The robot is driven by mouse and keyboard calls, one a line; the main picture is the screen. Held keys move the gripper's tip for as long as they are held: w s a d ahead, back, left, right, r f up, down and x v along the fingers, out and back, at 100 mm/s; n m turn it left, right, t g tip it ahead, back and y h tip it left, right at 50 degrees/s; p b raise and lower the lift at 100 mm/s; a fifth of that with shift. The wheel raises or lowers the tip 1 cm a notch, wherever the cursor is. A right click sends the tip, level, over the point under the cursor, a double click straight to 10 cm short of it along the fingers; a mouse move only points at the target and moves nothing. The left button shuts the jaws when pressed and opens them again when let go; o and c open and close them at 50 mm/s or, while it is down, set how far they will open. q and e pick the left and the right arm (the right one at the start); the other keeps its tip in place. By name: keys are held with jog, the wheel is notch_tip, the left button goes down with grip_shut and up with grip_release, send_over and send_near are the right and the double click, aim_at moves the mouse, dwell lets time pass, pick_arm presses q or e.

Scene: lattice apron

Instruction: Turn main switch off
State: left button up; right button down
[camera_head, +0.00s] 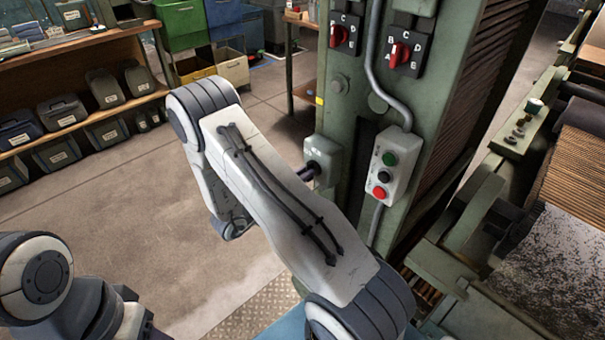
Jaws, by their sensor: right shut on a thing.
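A small grey-green switch box (325,150), which looks like the main switch, sits low on the left side of the green machine cabinet. My right arm reaches across the middle of the view, and its upper link hides most of the wrist and hand. The dark tip of my right gripper (309,172) shows past that link, at the front of the switch box. It is shut on the switch handle, which is mostly hidden, so I cannot tell which way it points. My left arm is at the lower left, and its gripper is not in view.
Two red rotary selectors (339,36) (400,55) are higher on the cabinet. A push-button box (394,168) with green, black and red buttons is right of the switch box, beside a grey conduit (376,80). Shelves with dark bins (62,111) stand left; the floor between is clear.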

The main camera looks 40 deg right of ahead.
jog(key=n+p, duration=0.3)
jog(key=n, duration=0.1)
jog(key=shift+w+r, duration=0.1)
jog(key=shift+r, duration=0.05)
jog(key=shift+w+f+n+p, duration=0.15)
jog(key=shift+n+p, duration=0.65)
jog(key=shift+n, duration=1.5)
jog(key=shift+w+f+n+p, duration=0.15)
jog(key=shift+n+p, duration=0.7)
jog(key=shift+n, duration=1.45)
jog(key=shift+f+n+p, duration=0.2)
jog(key=shift+n+p, duration=0.6)
jog(key=shift+n, duration=1.5)
jog(key=c, duration=0.9)
grip_release()
jog(key=shift+o, duration=0.2)
